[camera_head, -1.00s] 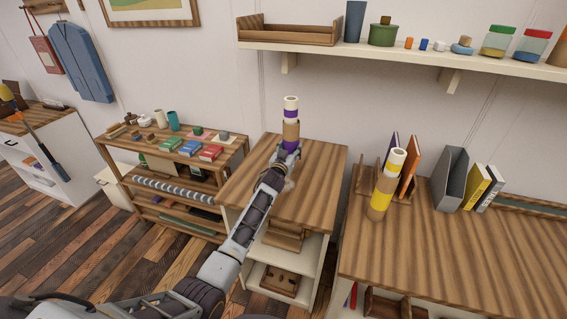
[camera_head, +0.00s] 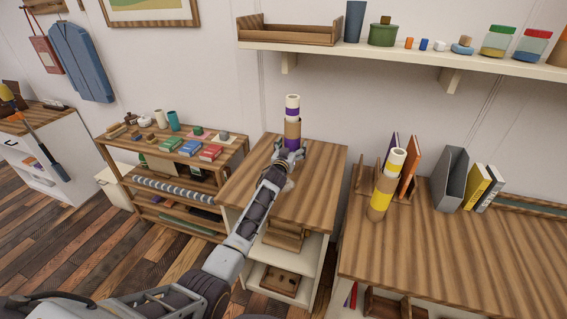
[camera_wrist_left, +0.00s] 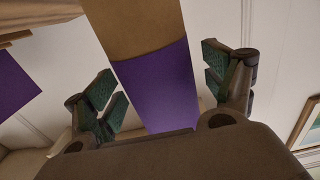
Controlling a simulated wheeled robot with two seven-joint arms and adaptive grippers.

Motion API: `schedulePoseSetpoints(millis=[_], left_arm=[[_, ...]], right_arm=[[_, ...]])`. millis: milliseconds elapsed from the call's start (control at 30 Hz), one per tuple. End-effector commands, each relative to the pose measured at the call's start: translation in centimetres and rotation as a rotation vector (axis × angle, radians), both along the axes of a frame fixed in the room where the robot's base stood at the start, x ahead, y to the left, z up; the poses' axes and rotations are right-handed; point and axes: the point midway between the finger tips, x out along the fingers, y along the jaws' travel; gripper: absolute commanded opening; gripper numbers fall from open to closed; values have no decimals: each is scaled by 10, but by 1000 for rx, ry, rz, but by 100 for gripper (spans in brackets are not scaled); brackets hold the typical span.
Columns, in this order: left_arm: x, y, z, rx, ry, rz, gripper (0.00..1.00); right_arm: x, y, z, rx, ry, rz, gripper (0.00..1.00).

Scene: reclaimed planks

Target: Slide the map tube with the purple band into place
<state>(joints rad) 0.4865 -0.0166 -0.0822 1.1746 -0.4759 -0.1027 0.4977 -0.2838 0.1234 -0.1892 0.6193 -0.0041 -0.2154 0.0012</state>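The map tube with the purple band (camera_head: 292,130) has a white top, purple bands and a brown middle. It stands about upright over the middle wooden cabinet top (camera_head: 310,190). The left wrist view shows the tube's purple band (camera_wrist_left: 158,88) between the green finger pads, below a brown stretch. The tube's lower end is hidden behind the gripper, so I cannot tell whether it touches the cabinet. My right gripper is not in view.
A yellow-banded tube (camera_head: 382,195) stands on the right desk (camera_head: 440,260), near upright books and a grey file holder (camera_head: 450,178). A wall shelf (camera_head: 400,54) is above. A low shelf (camera_head: 235,158) with small boxes is at the left.

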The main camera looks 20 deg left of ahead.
Motion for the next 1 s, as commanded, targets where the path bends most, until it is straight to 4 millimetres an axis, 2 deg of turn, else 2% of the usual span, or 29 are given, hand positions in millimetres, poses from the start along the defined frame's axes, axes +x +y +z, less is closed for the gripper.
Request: schedulePoseSetpoints(millis=[467,1000], left_arm=[[-3,0,1,0,0,0,91],[-42,1,2,-1,0,0,91]], right_arm=[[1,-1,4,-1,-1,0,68],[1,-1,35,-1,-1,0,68]])
